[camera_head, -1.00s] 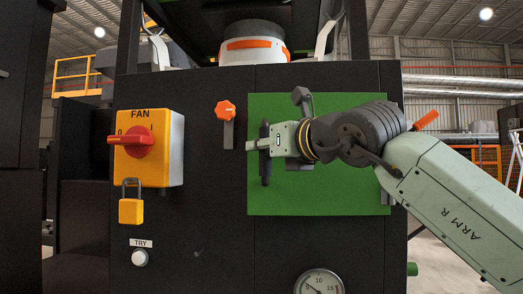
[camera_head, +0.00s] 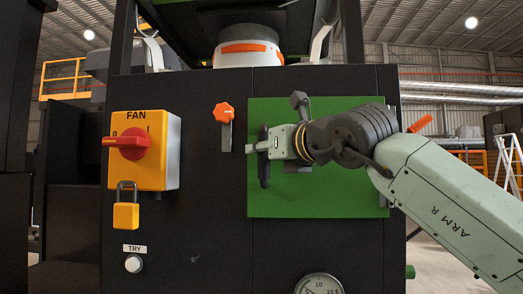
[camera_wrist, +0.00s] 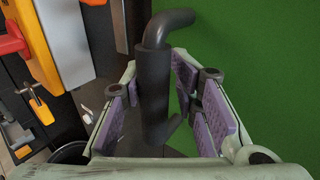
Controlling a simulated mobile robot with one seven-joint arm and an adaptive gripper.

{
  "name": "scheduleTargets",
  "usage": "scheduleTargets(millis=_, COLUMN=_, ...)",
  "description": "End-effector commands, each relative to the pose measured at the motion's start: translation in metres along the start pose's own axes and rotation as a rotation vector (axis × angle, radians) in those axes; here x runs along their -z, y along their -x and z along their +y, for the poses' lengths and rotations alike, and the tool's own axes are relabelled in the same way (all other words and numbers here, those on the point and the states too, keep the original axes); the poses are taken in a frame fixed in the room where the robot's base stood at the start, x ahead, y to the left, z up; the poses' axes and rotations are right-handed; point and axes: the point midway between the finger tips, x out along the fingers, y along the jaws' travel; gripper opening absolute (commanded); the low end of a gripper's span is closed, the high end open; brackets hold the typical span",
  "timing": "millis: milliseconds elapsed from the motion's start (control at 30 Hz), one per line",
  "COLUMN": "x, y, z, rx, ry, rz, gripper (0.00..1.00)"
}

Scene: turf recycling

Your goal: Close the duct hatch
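The green duct hatch (camera_head: 330,197) is a flat square panel on the front of the dark cabinet. It looks about flush with the cabinet face, but I cannot tell whether it is fully shut. Its black bar handle (camera_head: 264,170) stands upright near the panel's left edge. My gripper (camera_head: 262,146) reaches in from the right across the panel, with its fingers on either side of the handle. The exact contact is partly hidden by the handle.
An orange knob (camera_head: 224,113) sits left of the hatch. Further left are a yellow FAN switch box (camera_head: 158,160) with a red handle, a yellow padlock (camera_head: 126,215) and a TRY button (camera_head: 133,264). A gauge (camera_head: 320,286) sits below the hatch.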

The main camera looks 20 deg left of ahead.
Motion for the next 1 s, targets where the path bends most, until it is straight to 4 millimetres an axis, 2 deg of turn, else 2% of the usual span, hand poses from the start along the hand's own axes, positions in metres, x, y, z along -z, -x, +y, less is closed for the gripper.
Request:
scheduleTargets(millis=200, x=0.000, y=0.000, z=0.000, rx=0.000, ry=-0.002, rz=-0.001, gripper=0.40)
scheduleTargets(millis=567, x=0.001, y=0.006, z=0.001, rx=-0.002, ry=-0.001, rz=0.002, gripper=0.40)
scheduleTargets(millis=667, x=0.000, y=0.020, z=0.000, rx=-0.001, ry=-0.001, rz=0.001, gripper=0.40)
scheduleTargets(millis=1000, x=0.000, y=0.091, z=0.000, rx=0.000, ry=-0.001, rz=0.000, gripper=0.40)
